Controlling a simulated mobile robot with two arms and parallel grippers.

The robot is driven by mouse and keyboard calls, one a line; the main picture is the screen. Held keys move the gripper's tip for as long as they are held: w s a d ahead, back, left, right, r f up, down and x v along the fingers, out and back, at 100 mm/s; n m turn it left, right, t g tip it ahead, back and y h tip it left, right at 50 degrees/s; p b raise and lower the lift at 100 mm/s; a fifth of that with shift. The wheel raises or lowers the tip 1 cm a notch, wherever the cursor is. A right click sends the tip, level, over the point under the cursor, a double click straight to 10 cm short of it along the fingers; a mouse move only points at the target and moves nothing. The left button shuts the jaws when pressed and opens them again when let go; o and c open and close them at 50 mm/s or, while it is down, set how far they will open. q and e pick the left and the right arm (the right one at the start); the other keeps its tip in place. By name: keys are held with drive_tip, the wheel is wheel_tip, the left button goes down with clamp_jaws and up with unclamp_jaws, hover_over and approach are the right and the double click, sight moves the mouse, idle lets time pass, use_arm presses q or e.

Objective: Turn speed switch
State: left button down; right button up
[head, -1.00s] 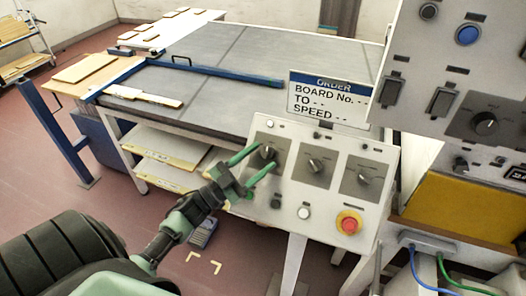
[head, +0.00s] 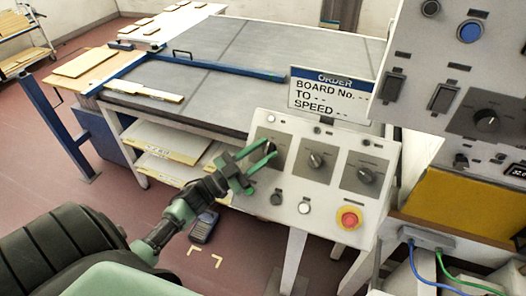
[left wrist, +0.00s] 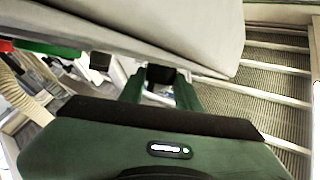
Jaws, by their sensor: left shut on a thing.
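A sloped white control panel (head: 302,232) carries three rotary switches with black knobs on dark plates. My left gripper (head: 272,148) has its green fingers shut on the left rotary switch (head: 271,146), whose knob is partly hidden by the fingertips. The middle rotary switch (head: 316,160) and the right rotary switch (head: 364,175) are untouched. The labels above them are too small to read. In the left wrist view a dark knob shows between the two green fingers (left wrist: 160,78). My right gripper is not in view.
A red emergency button (head: 349,219), a white button (head: 303,207) and a dark button sit low on the panel. An order sign (head: 330,95) stands behind it. A grey upright panel (head: 410,60) with more switches rises at right. A conveyor table (head: 220,60) lies behind.

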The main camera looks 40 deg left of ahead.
use_arm(q)
drive_tip(key=m+g+h, duration=0.1)
drive_tip(key=m, duration=0.1)
drive_tip(key=m+g+h, duration=0.2)
drive_tip(key=shift+a+g+b, duration=0.2)
drive_tip(key=shift+g+b, duration=0.1)
drive_tip(key=shift+b, duration=0.05)
drive_tip(key=m+g, duration=0.1)
drive_tip(key=m+g+h+b, duration=0.1)
drive_tip(key=m+g, duration=0.1)
drive_tip(key=shift+w+a+r+h, duration=0.1)
drive_tip(key=shift+w+a+h, duration=0.05)
drive_tip(key=shift+h, duration=0.15)
drive_tip(key=m+g+b, duration=0.1)
drive_tip(key=m+g, duration=0.1)
drive_tip(key=m+g+b, duration=0.2)
drive_tip(key=g, duration=0.1)
drive_tip(key=shift+w+a+r+h, duration=0.1)
drive_tip(key=shift+w+r+h, duration=0.1)
drive_tip(key=shift+h, duration=0.1)
drive_tip(key=shift+r+m+g+b, duration=0.15)
drive_tip(key=shift+m+g+b, duration=0.65)
drive_tip(key=shift+g, duration=0.6)
drive_tip(key=c, duration=1)
unclamp_jaws()
